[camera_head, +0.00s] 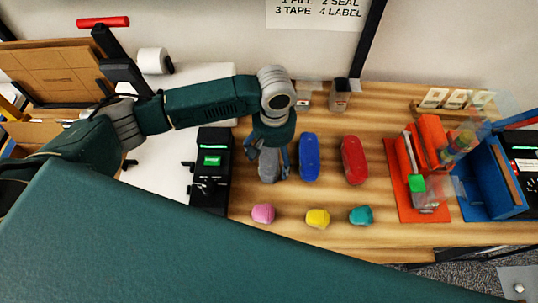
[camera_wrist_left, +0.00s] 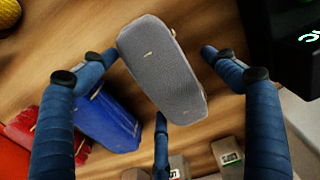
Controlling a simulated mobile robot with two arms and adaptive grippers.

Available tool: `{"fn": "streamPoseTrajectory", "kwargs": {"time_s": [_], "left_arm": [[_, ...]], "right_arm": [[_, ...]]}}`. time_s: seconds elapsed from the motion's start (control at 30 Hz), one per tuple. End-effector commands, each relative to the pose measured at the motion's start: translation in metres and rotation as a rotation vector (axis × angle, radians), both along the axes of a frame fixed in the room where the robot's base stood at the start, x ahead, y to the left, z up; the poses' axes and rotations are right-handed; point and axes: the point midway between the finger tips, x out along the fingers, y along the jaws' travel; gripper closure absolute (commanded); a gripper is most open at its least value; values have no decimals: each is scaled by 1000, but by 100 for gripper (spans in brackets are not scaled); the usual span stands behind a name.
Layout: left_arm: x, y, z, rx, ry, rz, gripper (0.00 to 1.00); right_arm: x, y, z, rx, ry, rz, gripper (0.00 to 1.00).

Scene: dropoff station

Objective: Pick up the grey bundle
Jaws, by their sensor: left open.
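The grey bundle (camera_head: 268,166) lies on the wooden table, left of the blue bundle (camera_head: 309,157) and the red bundle (camera_head: 354,160). My left gripper (camera_head: 270,155) is over the grey bundle, fingers pointing down and partly hiding it. In the left wrist view the grey bundle (camera_wrist_left: 162,65) lies tilted between the spread blue fingers of my open gripper (camera_wrist_left: 159,72). I see no firm grip, and contact is unclear. The blue bundle (camera_wrist_left: 108,118) and the red bundle (camera_wrist_left: 25,128) also show there. My right gripper is out of view.
A black device (camera_head: 211,170) stands close to the left. Pink (camera_head: 263,213), yellow (camera_head: 317,218) and teal (camera_head: 361,215) lumps lie along the front. An orange stand (camera_head: 430,150) and a blue bin (camera_head: 495,180) are right. Small containers (camera_head: 340,95) stand behind.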

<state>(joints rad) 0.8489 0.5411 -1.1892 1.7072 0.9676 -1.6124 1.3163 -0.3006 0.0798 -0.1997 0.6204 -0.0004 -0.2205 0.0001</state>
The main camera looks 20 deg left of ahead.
Motion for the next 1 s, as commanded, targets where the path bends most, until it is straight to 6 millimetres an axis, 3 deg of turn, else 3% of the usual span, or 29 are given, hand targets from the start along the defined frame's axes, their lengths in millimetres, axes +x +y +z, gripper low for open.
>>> {"fn": "streamPoseTrajectory", "kwargs": {"time_s": [0.17, 0.43, 0.8, 1.0], "left_arm": [[0, 0, 0, 0, 0, 0, 14], [0, 0, 0, -1, 0, 0, 67], [1, -1, 2, -2, -2, 0, 67], [2, -1, 15, -3, -4, 0, 67]], "right_arm": [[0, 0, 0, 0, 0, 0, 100], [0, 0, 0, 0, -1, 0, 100], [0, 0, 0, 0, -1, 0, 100], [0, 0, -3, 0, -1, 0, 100]]}}
